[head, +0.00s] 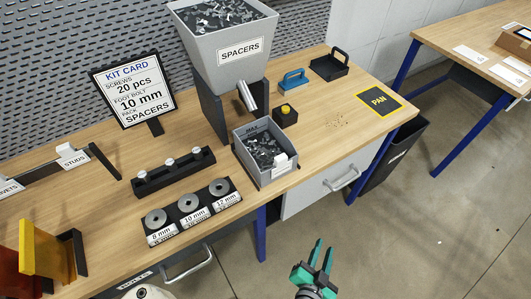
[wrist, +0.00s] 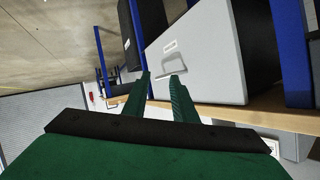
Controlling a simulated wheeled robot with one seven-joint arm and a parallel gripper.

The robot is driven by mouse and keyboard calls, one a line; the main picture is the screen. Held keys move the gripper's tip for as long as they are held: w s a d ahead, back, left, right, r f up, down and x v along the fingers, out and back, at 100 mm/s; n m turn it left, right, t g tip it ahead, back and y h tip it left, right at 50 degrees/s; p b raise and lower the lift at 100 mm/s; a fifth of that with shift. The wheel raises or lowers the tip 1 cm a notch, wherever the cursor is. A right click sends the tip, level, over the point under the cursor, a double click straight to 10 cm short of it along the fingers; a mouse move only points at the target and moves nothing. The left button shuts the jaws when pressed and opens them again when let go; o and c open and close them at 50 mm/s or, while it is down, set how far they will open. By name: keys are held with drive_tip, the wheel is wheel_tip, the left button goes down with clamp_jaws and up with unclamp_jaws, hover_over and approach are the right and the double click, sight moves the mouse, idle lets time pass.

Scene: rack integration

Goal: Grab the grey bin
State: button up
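The grey bin (head: 266,152) sits on the wooden workbench below the spacer hopper's chute, filled with dark metal pieces. It has a white label on its front and a fill marking on its back rim. My gripper (head: 321,256) is in front of the bench, to the right of and below the bin in the head view, apart from it. Its green fingers are spread with nothing between them. In the wrist view the open fingers (wrist: 160,84) point toward the bench's grey drawer front; the bin cannot be made out there.
The hopper (head: 226,50) stands behind the bin, and a black block with a yellow button (head: 285,113) is beside it. Weight holders (head: 192,211) lie to its left. The drawer handle (head: 342,180) sticks out below the bench edge. Bench top toward the PAN mat (head: 379,101) is mostly clear.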

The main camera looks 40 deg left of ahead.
drive_tip(key=w+a+r+n+g+y, duration=0.1)
drive_tip(key=w+a+r+y, duration=0.1)
drive_tip(key=w, duration=0.4)
drive_tip(key=w+a+r+n+y, duration=0.1)
drive_tip(key=w+a+r+y, duration=0.1)
drive_tip(key=w+r, duration=0.4)
drive_tip(key=w+a+r+n+g+y, duration=0.1)
drive_tip(key=w+a+r+n+y, duration=0.1)
drive_tip(key=w, duration=0.4)
drive_tip(key=shift+a+r+g+y, duration=0.3)
drive_tip(key=shift+a+r+y, duration=0.3)
drive_tip(key=shift+a+r, duration=0.7)
drive_tip(key=n+g+y, duration=0.3)
drive_tip(key=n+g, duration=0.2)
drive_tip(key=n, duration=0.6)
approach(282, 132)
drive_tip(key=shift+n+g, duration=0.4)
drive_tip(key=x, duration=0.4)
drive_tip(key=shift+w+f, duration=0.15)
drive_tip(key=shift+w, duration=0.15)
drive_tip(key=shift+x, duration=3)
drive_tip(key=shift+w, duration=0.1)
clamp_jaws()
drive_tip(key=shift+r, duration=0.2)
